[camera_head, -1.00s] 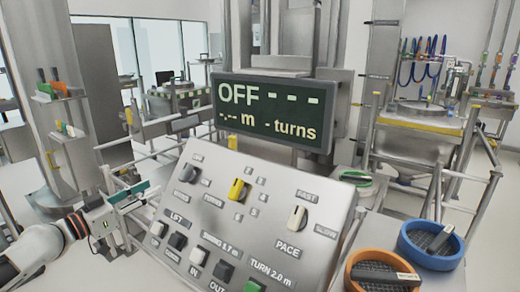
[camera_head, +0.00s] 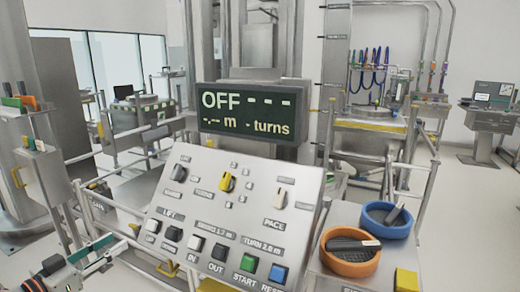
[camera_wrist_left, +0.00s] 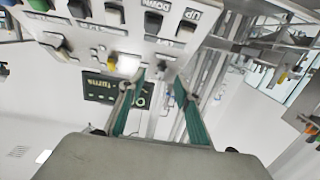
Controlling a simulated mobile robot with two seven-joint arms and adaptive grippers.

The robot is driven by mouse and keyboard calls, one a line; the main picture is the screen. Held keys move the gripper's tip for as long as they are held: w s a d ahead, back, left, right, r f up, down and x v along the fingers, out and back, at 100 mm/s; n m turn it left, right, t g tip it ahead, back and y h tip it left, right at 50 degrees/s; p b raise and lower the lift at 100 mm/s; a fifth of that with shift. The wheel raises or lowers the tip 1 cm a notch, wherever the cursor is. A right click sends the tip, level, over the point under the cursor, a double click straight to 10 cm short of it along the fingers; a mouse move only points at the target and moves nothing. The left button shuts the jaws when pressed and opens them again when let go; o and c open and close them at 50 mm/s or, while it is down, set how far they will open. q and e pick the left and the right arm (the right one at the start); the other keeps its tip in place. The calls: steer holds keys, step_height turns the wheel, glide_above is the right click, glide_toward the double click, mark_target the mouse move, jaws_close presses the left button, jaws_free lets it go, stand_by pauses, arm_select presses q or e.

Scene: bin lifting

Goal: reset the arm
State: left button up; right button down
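My left gripper (camera_head: 108,250) is at the lower left of the head view, left of the grey sloped control panel (camera_head: 225,212) and apart from it. In the left wrist view its two green-padded fingers (camera_wrist_left: 158,85) are spread with nothing between them. The panel carries a yellow knob (camera_head: 226,181), a PACE knob (camera_head: 280,199), a green START button (camera_head: 248,264) and a blue RESET button (camera_head: 278,273). Above it, a dark display (camera_head: 254,113) reads OFF with dashes. In the left wrist view the panel (camera_wrist_left: 115,42) appears upside down. My right gripper is not in view.
An orange round tray (camera_head: 350,266) and a blue one (camera_head: 387,232) stand right of the panel, each holding a dark item. A yellow block (camera_head: 406,280) is beside them. Metal rails (camera_head: 75,212) stand near my left gripper. Open floor (camera_head: 455,215) shows at right.

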arm_select(q)
steer(key=s+d+f+g+y, duration=0.1)
steer(key=s+d+f, duration=0.5)
steer(key=s+f, duration=0.2)
steer(key=s+d+f+g+y, duration=0.1)
steer(key=s+d+f+g, duration=0.1)
steer(key=s+d+f, duration=0.5)
steer(key=s+d+f+g+y, duration=0.2)
steer(key=s+d+f, duration=0.4)
steer(key=f, duration=1.1)
steer(key=s, duration=0.4)
steer(key=shift+d+f, duration=0.2)
steer(key=shift+d, duration=0.1)
steer(key=shift+w, duration=0.1)
steer(key=shift+c, duration=0.8)
steer(key=shift+d, duration=0.1)
